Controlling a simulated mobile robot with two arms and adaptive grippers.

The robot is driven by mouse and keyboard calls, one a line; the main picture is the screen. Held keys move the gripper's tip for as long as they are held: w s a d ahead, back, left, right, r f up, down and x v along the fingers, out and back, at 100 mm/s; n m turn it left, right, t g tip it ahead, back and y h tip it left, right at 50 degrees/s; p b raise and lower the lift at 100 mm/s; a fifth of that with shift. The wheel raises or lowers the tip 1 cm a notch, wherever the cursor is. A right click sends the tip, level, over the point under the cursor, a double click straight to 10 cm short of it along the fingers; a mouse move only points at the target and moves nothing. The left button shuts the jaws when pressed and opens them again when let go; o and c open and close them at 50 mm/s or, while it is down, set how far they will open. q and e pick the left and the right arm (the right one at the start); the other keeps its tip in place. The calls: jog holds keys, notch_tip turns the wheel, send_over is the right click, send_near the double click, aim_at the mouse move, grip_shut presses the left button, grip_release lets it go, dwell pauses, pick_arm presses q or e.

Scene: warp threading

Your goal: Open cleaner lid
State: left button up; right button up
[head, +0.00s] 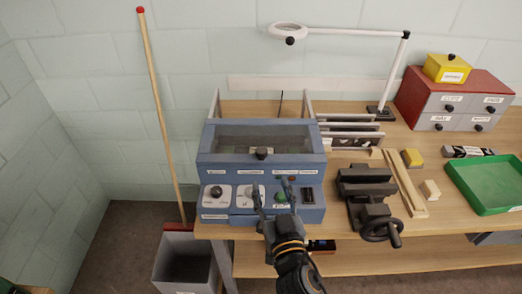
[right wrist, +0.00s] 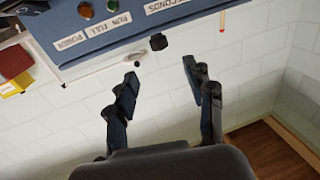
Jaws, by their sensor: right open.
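The cleaner (head: 213,172) is a blue box on the wooden bench, with dials and labels on its front panel. Its lid (head: 230,141) has a dark see-through window and looks shut. A small black knob (head: 262,153) sits at the lid's front edge. My right gripper (head: 272,188) is open and empty in front of the panel, below the knob in the head view. In the right wrist view my right gripper's fingers (right wrist: 165,78) are spread apart, and a black knob (right wrist: 158,41) shows beyond them, apart from both. My left gripper is not in view.
A dark vise (head: 366,190) stands right of the cleaner, with wooden strips and a green tray (head: 490,184) beyond. Frames in a rack (head: 352,140) and a magnifier lamp (head: 289,31) are behind. A grey bin (head: 187,262) and a leaning pole (head: 160,100) are left.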

aim_at(263, 156)
jog(key=w+p, duration=0.1)
jog(key=w, duration=0.3)
jog(key=w+a+p, duration=0.1)
jog(key=w, duration=0.3)
jog(key=w+a+p, duration=0.1)
jog(key=w, duration=0.3)
jog(key=shift+w+a, duration=0.2)
jog(key=shift+w, duration=0.4)
grip_shut()
